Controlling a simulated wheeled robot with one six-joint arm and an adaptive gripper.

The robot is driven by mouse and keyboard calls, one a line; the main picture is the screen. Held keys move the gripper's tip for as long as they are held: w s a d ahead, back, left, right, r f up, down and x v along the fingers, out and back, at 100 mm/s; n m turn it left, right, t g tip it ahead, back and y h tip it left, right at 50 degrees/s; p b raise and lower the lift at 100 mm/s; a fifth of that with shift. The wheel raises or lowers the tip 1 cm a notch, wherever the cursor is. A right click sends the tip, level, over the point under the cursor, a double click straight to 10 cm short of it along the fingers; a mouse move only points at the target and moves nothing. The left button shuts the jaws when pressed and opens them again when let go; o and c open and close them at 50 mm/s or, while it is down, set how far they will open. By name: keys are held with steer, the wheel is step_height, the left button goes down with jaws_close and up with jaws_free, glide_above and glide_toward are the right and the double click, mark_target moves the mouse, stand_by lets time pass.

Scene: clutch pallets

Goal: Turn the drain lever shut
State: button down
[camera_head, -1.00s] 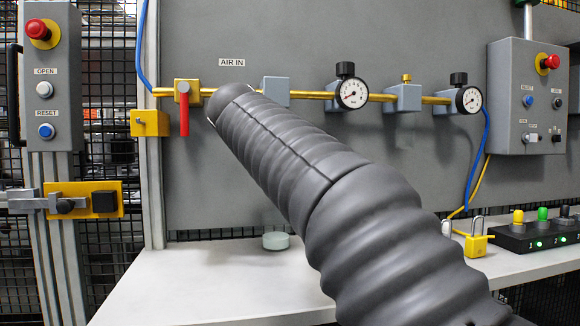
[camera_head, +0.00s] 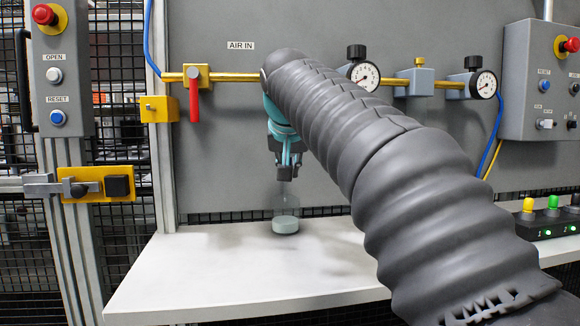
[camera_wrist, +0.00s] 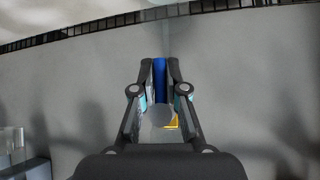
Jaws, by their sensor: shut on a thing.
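A blue bar (camera_wrist: 160,80), which looks like the drain lever, stands between my fingertips in the wrist view. My gripper (camera_head: 288,176) points down below the brass pipe, and its fingers also show in the wrist view (camera_wrist: 159,68), shut on the blue bar. The lever is hidden in the head view. A clear jar (camera_head: 286,213) with pale liquid in its bottom stands on the bench below my gripper, apart from it.
A red lever (camera_head: 194,105) hangs on the yellow valve at the pipe's left end. Two gauges, with the left one (camera_head: 364,76) nearest my arm, sit along the pipe. The white bench (camera_head: 200,275) is clear at the front left.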

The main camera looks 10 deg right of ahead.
steer(key=shift+r, duration=0.35)
steer(key=c, duration=1.2)
jaws_free()
steer(key=shift+a, duration=0.15)
steer(key=shift+f, duration=0.15)
steer(key=v, duration=1.2)
steer(key=shift+f, duration=0.15)
